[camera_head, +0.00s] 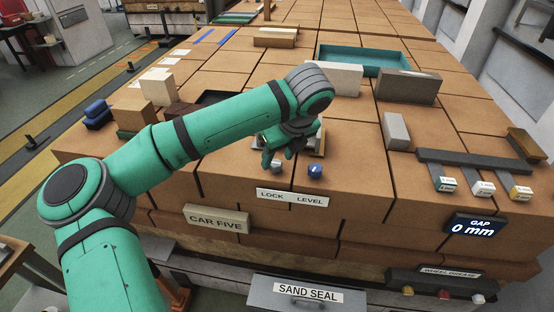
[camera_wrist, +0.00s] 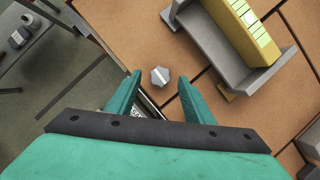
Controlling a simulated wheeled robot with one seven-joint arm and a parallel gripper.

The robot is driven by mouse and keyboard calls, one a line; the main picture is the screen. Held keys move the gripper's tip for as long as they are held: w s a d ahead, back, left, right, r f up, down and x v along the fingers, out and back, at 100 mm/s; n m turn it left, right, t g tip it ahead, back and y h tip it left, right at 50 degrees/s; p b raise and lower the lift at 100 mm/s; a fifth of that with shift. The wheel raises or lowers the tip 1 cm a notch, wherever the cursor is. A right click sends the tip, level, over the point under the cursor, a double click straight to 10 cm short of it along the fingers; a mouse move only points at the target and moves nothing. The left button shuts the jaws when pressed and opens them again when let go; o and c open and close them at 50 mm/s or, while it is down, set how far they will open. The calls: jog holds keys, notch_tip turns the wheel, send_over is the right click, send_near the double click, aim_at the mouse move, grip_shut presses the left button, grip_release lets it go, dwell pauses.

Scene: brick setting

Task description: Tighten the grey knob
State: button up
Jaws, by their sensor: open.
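The grey knob (camera_head: 276,165) sits on the brick-coloured top near its front edge, above the LOCK end of a white LOCK LEVEL label (camera_head: 290,198). In the wrist view the grey knob (camera_wrist: 160,76) is many-sided with a pale line across it. My gripper (camera_head: 277,158) is over the knob in the head view. In the wrist view my gripper (camera_wrist: 159,80) is open, and the knob appears between its two fingertips, with space on both sides. I cannot tell how high the fingertips are above it. A blue knob (camera_head: 315,170) stands just to the right.
A grey holder (camera_wrist: 211,45) with a yellow block (camera_wrist: 246,32) is close beside the grey knob. A grey block (camera_head: 395,131) and a dark rail (camera_head: 480,165) with small labelled blocks lie to the right. A teal tray (camera_head: 362,60) stands farther back.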

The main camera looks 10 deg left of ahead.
jog(key=shift+x, duration=1.05)
jog(key=c, duration=1)
jog(key=shift+c, duration=0.2)
